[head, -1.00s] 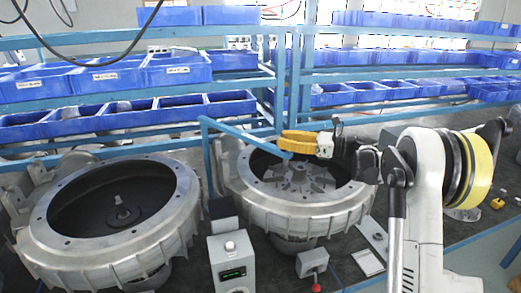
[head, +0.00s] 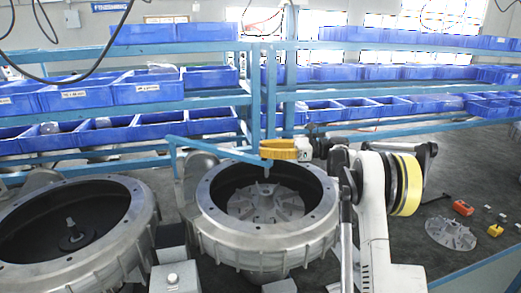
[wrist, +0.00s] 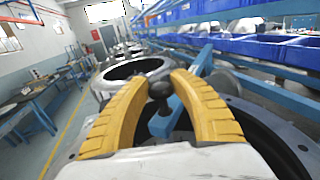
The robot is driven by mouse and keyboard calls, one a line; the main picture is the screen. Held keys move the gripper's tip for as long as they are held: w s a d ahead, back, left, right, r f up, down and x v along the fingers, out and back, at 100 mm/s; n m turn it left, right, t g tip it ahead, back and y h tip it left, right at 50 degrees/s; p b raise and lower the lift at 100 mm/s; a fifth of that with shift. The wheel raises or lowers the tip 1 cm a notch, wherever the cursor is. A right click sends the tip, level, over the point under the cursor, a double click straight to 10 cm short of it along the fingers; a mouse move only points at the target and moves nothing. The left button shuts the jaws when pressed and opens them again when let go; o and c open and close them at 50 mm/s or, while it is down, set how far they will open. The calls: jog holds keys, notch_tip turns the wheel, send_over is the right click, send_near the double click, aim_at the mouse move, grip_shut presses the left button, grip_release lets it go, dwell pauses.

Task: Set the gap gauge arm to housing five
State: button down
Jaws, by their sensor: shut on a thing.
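The blue gap gauge arm (head: 215,150) reaches from an upright post at left out over the middle housing (head: 207,222). A short tip hangs from its end above the finned impeller (head: 264,201) inside that housing. My gripper (head: 268,149) has yellow fingers and is at the end of the arm. In the wrist view, its fingers (wrist: 161,80) are around a black ball knob (wrist: 160,90), with the blue arm (wrist: 163,121) just below. Another housing (head: 70,222) with a bare central shaft stands at left. No housing numbers are readable.
Blue shelves with blue bins (head: 112,92) run behind the housings. A loose impeller (head: 450,234), an orange block (head: 462,208) and small parts lie on the dark surface at right. A grey box (head: 176,277) stands in front, between the housings.

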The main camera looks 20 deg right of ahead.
jog(key=shift+w+d+r, duration=0.1)
jog(key=shift+d+r, duration=0.05)
jog(key=shift+d, duration=0.05)
jog(key=c, duration=1.6)
grip_release()
jog(key=o, duration=0.5)
jog(key=shift+w+d, duration=0.1)
jog(key=shift+d, duration=0.05)
jog(key=shift+o, duration=0.2)
jog(key=shift+w+d, duration=0.1)
jog(key=v, duration=1.2)
